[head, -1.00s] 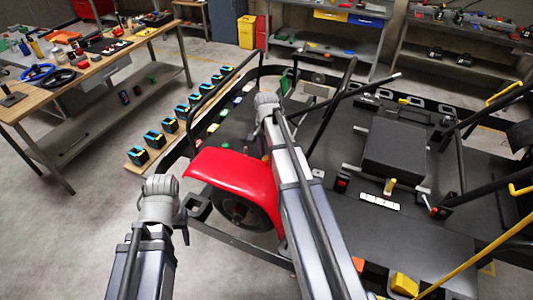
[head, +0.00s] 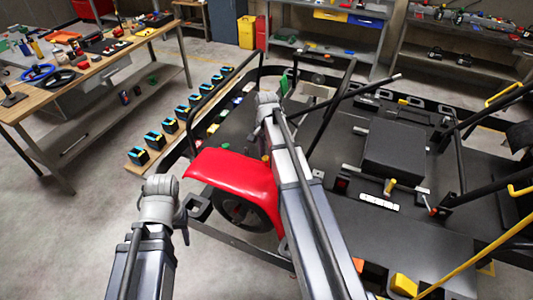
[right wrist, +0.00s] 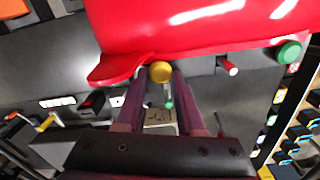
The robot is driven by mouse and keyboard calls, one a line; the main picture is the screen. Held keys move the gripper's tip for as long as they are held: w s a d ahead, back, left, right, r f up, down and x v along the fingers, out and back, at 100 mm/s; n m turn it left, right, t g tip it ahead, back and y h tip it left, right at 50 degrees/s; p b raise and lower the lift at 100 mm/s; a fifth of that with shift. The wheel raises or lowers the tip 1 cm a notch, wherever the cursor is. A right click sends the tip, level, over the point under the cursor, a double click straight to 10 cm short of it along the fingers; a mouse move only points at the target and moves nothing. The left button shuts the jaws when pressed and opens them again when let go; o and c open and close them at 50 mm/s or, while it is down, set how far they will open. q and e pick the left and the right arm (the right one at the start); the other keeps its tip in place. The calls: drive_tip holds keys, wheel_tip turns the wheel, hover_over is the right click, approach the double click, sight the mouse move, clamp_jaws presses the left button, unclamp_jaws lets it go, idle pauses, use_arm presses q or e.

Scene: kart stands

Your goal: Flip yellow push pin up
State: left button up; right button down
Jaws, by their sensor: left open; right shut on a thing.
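The yellow push pin (right wrist: 160,70) shows its round yellow head in the right wrist view, beside the lower edge of the red fender. My right gripper (right wrist: 160,82) is shut on it, with one dark finger on each side. The way the pin points is hard to tell. In the head view my right arm reaches over the kart, and its wrist (head: 266,103) hides the pin. My left gripper (head: 183,224) is open, left of the red fender, mostly hidden behind its own wrist and apart from the pin.
The red fender (head: 235,172) lies close to my right gripper. A green knob (right wrist: 288,52) and a red-tipped lever (right wrist: 228,66) stand near the pin. Black kart bars (head: 333,105) rise beyond. Open floor (head: 75,235) lies left, below the workbench (head: 90,72).

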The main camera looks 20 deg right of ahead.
sight(266, 157)
drive_tip(key=shift+r+p, duration=0.4)
drive_tip(key=shift+r, duration=0.25)
drive_tip(key=shift+f, duration=0.1)
drive_tip(key=c, duration=0.5)
unclamp_jaws()
wheel_tip(266, 157, up, 8)
drive_tip(key=p, duration=0.7)
drive_tip(key=shift+p, duration=0.3)
drive_tip(key=shift+f, duration=0.1)
